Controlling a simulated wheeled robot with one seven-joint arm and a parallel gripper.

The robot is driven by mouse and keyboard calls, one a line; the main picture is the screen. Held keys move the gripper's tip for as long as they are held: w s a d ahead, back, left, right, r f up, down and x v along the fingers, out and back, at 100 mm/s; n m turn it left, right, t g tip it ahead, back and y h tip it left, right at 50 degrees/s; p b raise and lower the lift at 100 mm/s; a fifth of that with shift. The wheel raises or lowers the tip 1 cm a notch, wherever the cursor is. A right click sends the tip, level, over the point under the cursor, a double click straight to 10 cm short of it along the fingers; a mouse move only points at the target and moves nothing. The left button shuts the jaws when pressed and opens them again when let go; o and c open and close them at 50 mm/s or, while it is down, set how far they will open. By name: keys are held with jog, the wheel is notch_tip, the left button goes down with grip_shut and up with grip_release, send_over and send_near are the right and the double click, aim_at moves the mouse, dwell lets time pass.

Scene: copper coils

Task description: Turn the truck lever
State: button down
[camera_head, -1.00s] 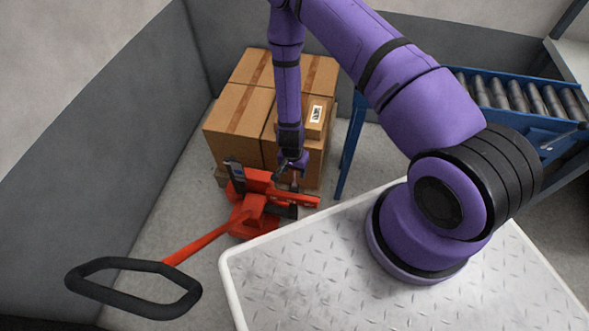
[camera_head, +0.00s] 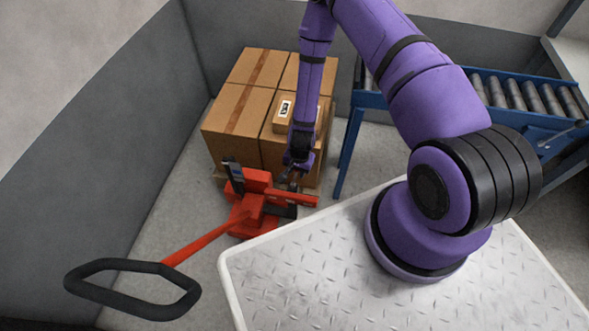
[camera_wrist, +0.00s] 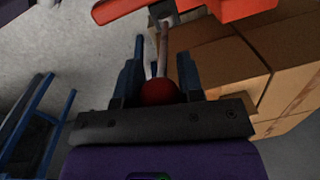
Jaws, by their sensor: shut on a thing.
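The red pallet truck (camera_head: 258,205) stands on the floor at the left of the head view, in front of a stack of cartons. Its lever, a thin rod (camera_wrist: 164,42) with a red ball knob (camera_wrist: 159,92), shows in the wrist view. The rod runs from the knob towards the truck's red body. My gripper (camera_wrist: 159,76) is shut on the knob, with one dark finger on either side. In the head view my gripper (camera_head: 292,180) is low beside the truck body; the knob is hard to make out there.
Brown cartons (camera_head: 232,112) stand close behind the truck and my forearm. The truck's black loop handle (camera_head: 132,312) reaches towards the front left. A blue roller conveyor (camera_head: 347,150) stands to the right. A metal tread-plate platform (camera_head: 300,290) is at the front.

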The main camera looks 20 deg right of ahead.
jog(key=shift+t+y, duration=0.5)
jog(key=shift+y, duration=0.1)
jog(key=shift+s+d+f, duration=0.4)
jog(key=shift+s+d, duration=0.25)
jog(key=shift+d, duration=0.25)
jog(key=shift+s+d+f, duration=0.35)
jog(key=shift+s+d, duration=0.3)
jog(key=shift+d, duration=0.2)
jog(key=c, duration=0.7)
grip_release()
jog(key=shift+c, duration=0.2)
jog(key=v, duration=1)
jog(key=shift+r, duration=0.35)
jog(key=shift+d, duration=0.1)
